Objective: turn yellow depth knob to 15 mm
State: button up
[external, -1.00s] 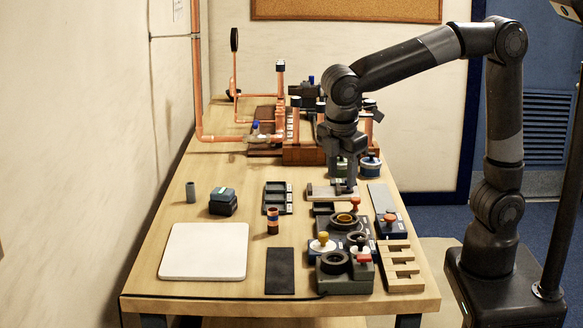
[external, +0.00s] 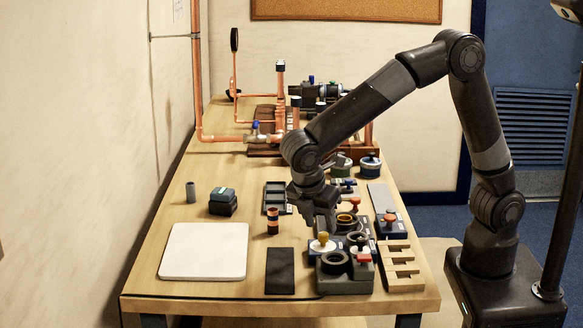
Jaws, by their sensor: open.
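The yellow knob (external: 323,237) stands upright on a pale round plate on a blue base, towards the front right of the bench. Its scale is too small to read. My gripper (external: 321,226) points down just above the yellow knob, open and holding nothing visible. I cannot tell whether the fingertips touch the knob or are on either side of it.
A red-orange knob (external: 363,254) and dark ring-shaped fixtures (external: 334,262) stand close on the right and front. A wooden slotted rack (external: 401,266) is further right. A striped cylinder (external: 273,221) stands left. A white board (external: 204,251) lies at front left.

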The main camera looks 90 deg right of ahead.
aim_at(323, 233)
jog(key=shift+x, duration=1.7)
grip_shut()
jog(key=m+y, duration=0.1)
jog(key=m, duration=0.2)
jog(key=m+g+y, duration=0.1)
jog(key=m, duration=0.2)
jog(key=shift+w+d, duration=0.2)
jog(key=m+y, duration=0.1)
jog(key=m, duration=0.1)
jog(key=m+y, duration=0.1)
jog(key=m, duration=0.2)
jog(key=shift+d+r+m+g, duration=0.1)
jog(key=shift+m+g, duration=0.2)
jog(key=shift+g, duration=0.1)
